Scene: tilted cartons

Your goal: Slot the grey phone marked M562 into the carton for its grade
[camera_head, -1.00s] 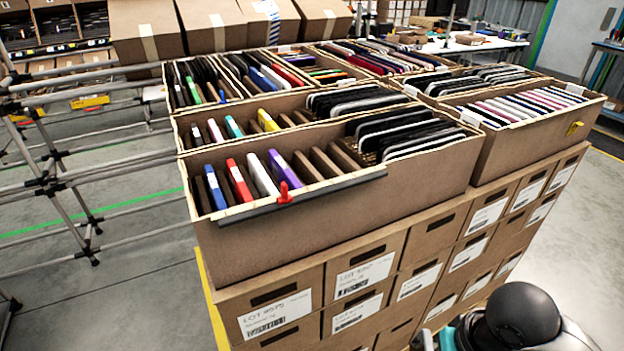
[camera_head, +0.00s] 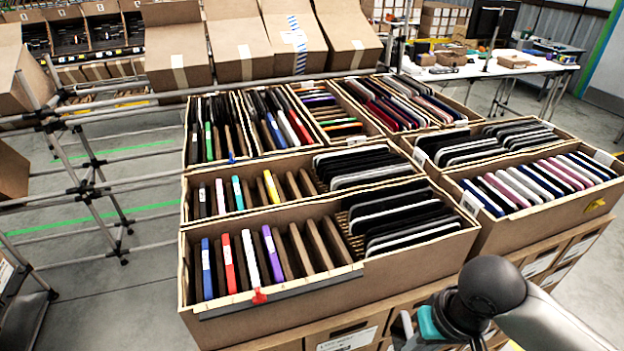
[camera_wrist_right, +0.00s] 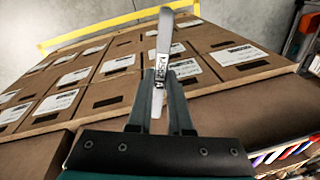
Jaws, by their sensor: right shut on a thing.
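In the right wrist view, my right gripper (camera_wrist_right: 160,90) is shut on a thin grey phone (camera_wrist_right: 163,45), seen edge-on and sticking out beyond the fingertips. A small white label with dark marks is on it, too small to read surely. In the head view, only part of my right arm shows at the bottom right, and the phone is hidden. The front carton (camera_head: 330,300) holds coloured phones at left, brown dividers in the middle and dark phones at right. A second carton (camera_head: 225,180) stands behind it. My left gripper is not in view.
A right carton (camera_head: 540,230) holds a row of phones, and more filled cartons stand behind. Stacked labelled boxes (camera_wrist_right: 120,65) lie below. A pipe rack (camera_head: 80,150) stands at left.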

